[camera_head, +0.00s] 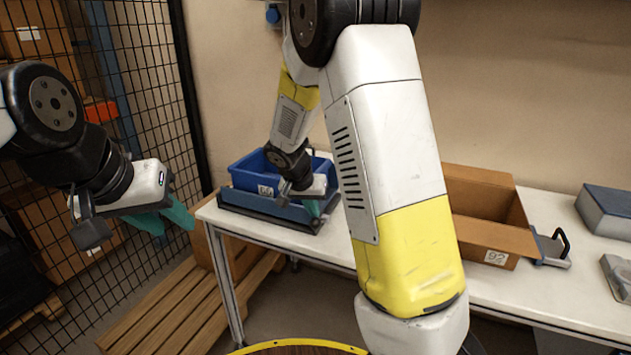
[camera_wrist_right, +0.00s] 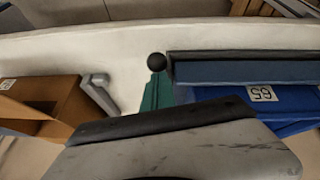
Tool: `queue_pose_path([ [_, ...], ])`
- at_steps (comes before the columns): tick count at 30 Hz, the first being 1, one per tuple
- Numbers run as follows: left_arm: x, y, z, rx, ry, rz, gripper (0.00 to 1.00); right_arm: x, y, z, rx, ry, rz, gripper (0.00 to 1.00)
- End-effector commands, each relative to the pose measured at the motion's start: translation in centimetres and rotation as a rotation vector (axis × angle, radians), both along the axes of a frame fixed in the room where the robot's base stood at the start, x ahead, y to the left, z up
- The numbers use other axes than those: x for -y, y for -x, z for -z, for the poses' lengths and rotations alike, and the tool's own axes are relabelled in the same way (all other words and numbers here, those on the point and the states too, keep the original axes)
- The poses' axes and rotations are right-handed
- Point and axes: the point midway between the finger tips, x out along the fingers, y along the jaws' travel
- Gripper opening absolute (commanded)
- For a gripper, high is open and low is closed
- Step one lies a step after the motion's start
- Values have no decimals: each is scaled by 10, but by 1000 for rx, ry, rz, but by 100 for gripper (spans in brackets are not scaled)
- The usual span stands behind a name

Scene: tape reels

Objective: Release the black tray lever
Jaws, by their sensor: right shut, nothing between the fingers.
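The black tray (camera_head: 270,217) holds a blue bin on the left part of the table. In the right wrist view a dark rail of this tray (camera_wrist_right: 245,55) ends in a round black knob (camera_wrist_right: 156,62), which looks like the lever's end. My right gripper (camera_head: 314,207) is at the tray's right end; its green fingers (camera_wrist_right: 157,92) are shut and empty, close to the knob. I cannot tell whether they touch it. The lever is not clearly seen in the head view.
A blue bin (camera_head: 247,172) sits in the tray. A cardboard box (camera_head: 487,232) stands further right, with a grey handle (camera_head: 562,245) beside it. A grey-blue case (camera_head: 607,210) lies at the far right. A wooden pallet (camera_head: 180,315) and mesh fence (camera_head: 150,90) are left.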

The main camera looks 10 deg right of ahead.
Motion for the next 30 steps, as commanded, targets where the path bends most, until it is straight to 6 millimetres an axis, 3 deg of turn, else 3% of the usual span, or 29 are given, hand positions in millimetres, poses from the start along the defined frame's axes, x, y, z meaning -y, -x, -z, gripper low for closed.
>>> queue_pose_path([
  [15,0,0,0,0,0,0,36,-13,20,32,-3,1,0,0],
  [30,0,0,0,0,0,0,36,-15,26,42,-12,2,2,0],
])
